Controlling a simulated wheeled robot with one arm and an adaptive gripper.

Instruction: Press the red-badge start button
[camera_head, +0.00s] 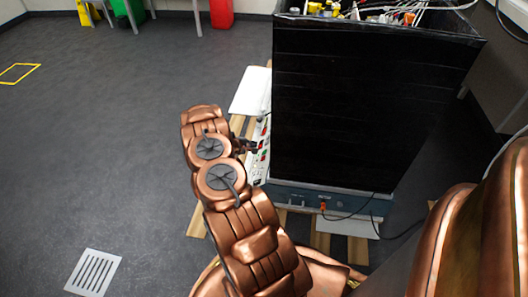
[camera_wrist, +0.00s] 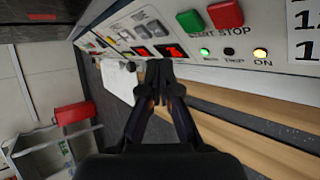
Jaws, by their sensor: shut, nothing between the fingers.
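The control panel (camera_head: 262,158) is a narrow white strip on the side of the shaker base, left of the black box. In the wrist view the panel (camera_wrist: 160,12) runs across the top. It has a green button (camera_wrist: 190,21) by the word START and a red button (camera_wrist: 226,14) by STOP. Two black and red pieces (camera_wrist: 174,52) (camera_wrist: 141,51) sit left of them; I cannot tell which is a red badge. My gripper (camera_wrist: 159,70) is shut and empty, its tips at the panel's lower edge, below the red pieces. In the head view my gripper (camera_head: 250,147) is beside the panel; contact is unclear.
Green and yellow lights (camera_wrist: 205,51) (camera_wrist: 260,53) glow on the panel. The tall black box (camera_head: 370,100) rises right of the panel, with bottles and cables on top. A wooden pallet (camera_head: 196,222) lies underneath. Open grey floor (camera_head: 90,150) lies left.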

